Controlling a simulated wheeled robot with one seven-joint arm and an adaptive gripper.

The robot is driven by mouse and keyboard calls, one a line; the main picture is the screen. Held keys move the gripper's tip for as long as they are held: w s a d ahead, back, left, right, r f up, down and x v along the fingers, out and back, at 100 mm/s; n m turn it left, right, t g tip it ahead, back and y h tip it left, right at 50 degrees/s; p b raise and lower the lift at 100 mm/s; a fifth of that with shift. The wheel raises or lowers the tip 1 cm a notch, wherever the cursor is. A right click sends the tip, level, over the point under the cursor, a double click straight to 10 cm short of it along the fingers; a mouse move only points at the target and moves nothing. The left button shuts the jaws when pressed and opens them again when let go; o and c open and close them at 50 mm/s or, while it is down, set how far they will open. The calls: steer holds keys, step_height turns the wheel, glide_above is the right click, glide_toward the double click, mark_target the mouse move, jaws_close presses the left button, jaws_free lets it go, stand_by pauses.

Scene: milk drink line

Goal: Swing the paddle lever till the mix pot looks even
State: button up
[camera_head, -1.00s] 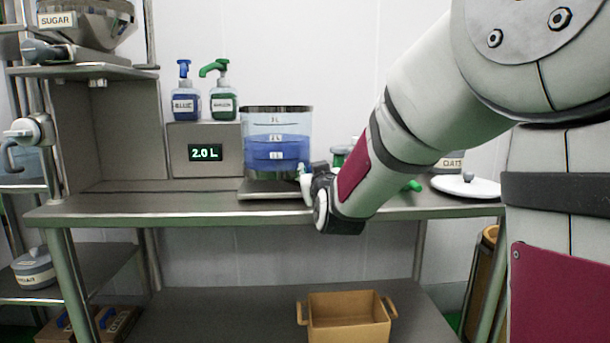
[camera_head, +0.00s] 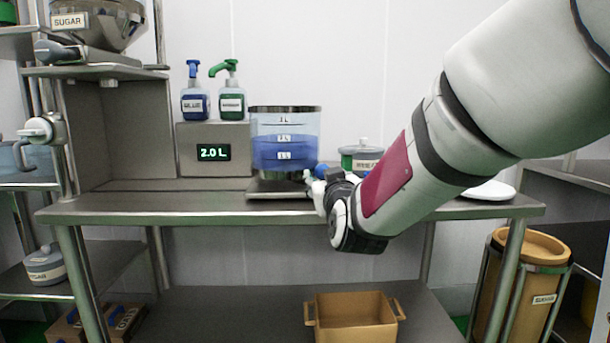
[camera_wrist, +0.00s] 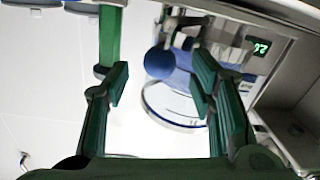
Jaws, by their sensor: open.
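The mix pot (camera_head: 285,121) is a clear vessel with a dark rim and litre marks, standing on a metal base on the table. Blue liquid fills it to about the 2 L mark; I cannot tell whether its colour is even throughout. A blue ball knob (camera_head: 321,170), seemingly the paddle lever's end, is at the pot's lower right. The knob (camera_wrist: 159,62) shows between my open fingers in the wrist view, with no clear contact. My gripper (camera_wrist: 162,84) is empty. In the head view, my wrist partly hides the fingers and the lever.
A grey box with a 2.0 L display (camera_head: 202,152) stands left of the pot, with a blue pump bottle (camera_head: 195,104) and a green pump bottle (camera_head: 231,105) on top. Labelled canisters (camera_head: 366,160) stand behind my wrist. A tan bin (camera_head: 354,321) sits below.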

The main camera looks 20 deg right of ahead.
steer(key=v, duration=0.7)
steer(key=shift+w, duration=0.15)
